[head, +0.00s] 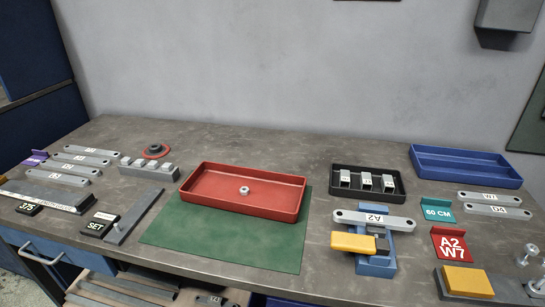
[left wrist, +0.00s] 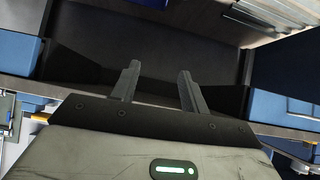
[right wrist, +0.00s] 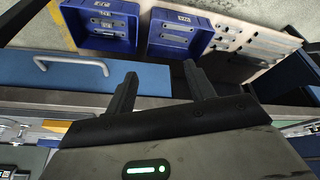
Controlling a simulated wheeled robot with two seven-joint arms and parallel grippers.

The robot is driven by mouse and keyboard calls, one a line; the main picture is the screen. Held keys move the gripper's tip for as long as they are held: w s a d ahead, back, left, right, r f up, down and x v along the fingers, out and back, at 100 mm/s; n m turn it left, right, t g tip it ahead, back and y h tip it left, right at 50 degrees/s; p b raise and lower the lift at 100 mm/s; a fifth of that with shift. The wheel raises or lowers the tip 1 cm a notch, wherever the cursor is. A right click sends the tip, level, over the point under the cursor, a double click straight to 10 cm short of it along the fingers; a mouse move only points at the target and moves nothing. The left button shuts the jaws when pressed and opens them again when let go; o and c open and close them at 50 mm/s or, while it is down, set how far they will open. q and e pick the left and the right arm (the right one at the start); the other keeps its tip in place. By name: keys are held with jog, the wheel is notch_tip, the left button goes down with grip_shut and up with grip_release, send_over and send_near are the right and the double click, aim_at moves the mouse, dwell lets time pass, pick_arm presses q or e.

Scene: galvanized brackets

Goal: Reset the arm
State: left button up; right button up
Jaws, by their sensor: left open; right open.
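My left gripper (left wrist: 157,88) shows in the left wrist view with its two fingers apart and nothing between them. It faces a dark open space between blue drawer fronts (left wrist: 18,52). My right gripper (right wrist: 160,85) shows in the right wrist view, also open and empty. Beyond its fingers are a blue drawer front with a grey handle (right wrist: 70,62) and blue bins (right wrist: 182,36) holding labelled metal pieces. Neither gripper nor arm shows in the head view, and neither gripper touches anything on the workbench (head: 330,155).
A red tray (head: 290,207) with one nut stands on a green mat (head: 165,235). A bracket marked A2 (head: 350,217) lies across a blue fixture with a yellow handle. A black tray (head: 340,193) and a blue tray (head: 465,175) stand behind right. Bars and label signs line both sides.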

pick_arm(q)
jog(key=shift+t+h, duration=0.4)
jog(key=shift+h, duration=0.1)
jog(key=f+b, duration=0.1)
jog(key=b, duration=0.2)
jog(key=d+f+b, duration=0.1)
jog(key=b, duration=0.2)
jog(key=w+f+b, duration=0.1)
jog(key=b, duration=0.3)
jog(key=shift+d+f, duration=0.35)
jog(key=shift+f, duration=0.05)
pick_arm(e)
jog(key=w+a+f+t+y, duration=0.1)
jog(key=w+a+f+t, duration=0.1)
jog(key=f, duration=0.5)
jog(key=w+a+f+t+y, duration=0.2)
jog(key=w+a+f+t, duration=0.1)
jog(key=f, duration=0.4)
jog(key=shift+a+t, duration=0.75)
jog(key=shift+t, duration=0.05)
